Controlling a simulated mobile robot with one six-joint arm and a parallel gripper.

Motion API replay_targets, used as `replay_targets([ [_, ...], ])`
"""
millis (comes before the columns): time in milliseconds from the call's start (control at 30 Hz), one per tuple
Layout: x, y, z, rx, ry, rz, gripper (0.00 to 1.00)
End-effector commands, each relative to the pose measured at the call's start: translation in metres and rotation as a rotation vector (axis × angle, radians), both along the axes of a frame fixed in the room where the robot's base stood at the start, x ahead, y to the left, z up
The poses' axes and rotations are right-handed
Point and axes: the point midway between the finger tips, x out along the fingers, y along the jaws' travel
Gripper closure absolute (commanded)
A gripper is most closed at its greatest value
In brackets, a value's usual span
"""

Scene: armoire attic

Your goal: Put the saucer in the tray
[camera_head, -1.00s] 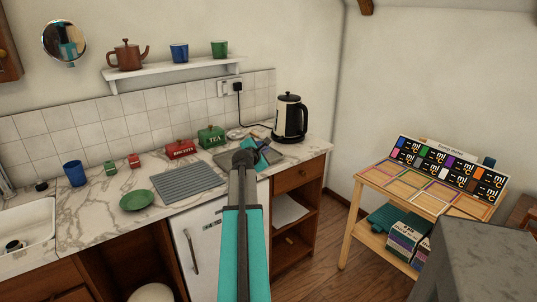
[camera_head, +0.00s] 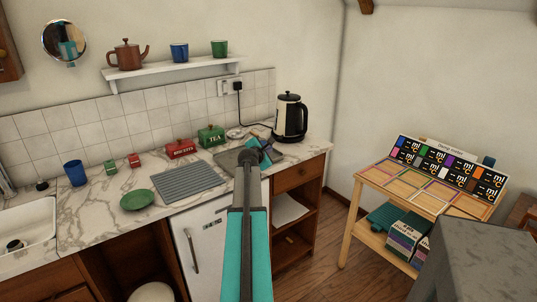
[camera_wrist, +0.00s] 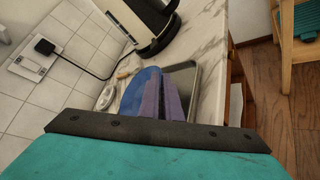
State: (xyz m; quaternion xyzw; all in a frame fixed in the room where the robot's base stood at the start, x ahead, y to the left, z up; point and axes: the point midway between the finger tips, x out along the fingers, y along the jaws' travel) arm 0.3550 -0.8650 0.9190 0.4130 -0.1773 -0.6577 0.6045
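A blue rounded piece (camera_wrist: 139,92), which looks like the saucer, shows tilted at my fingers in the wrist view. My gripper (camera_wrist: 162,98) has its purple fingers close together and appears shut on it; the fingers hide part of it. In the head view my gripper (camera_head: 258,146) is over the dark grey tray (camera_head: 226,158), at the right part of the marble counter. The tray's far rim (camera_wrist: 194,76) shows beyond the fingers in the wrist view. Whether the saucer touches the tray is hidden. A green dish (camera_head: 138,199) lies on the counter at the left.
A black and cream kettle (camera_head: 290,118) stands just behind the tray to the right. A green tea tin (camera_head: 211,135), a red tin (camera_head: 181,148) and a small white dish (camera_head: 235,133) stand behind. A ribbed grey mat (camera_head: 187,183) lies left of the tray.

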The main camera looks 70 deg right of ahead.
Motion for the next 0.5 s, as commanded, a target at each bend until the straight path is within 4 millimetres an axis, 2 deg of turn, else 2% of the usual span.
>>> replay_targets([
  [200, 0.000, 0.000, -0.020, 0.000, 0.000, 0.001, 1.00],
  [467, 0.000, 0.000, -0.021, 0.000, 0.000, 0.001, 1.00],
  [500, 0.000, 0.000, -0.021, 0.001, 0.000, 0.001, 0.89],
])
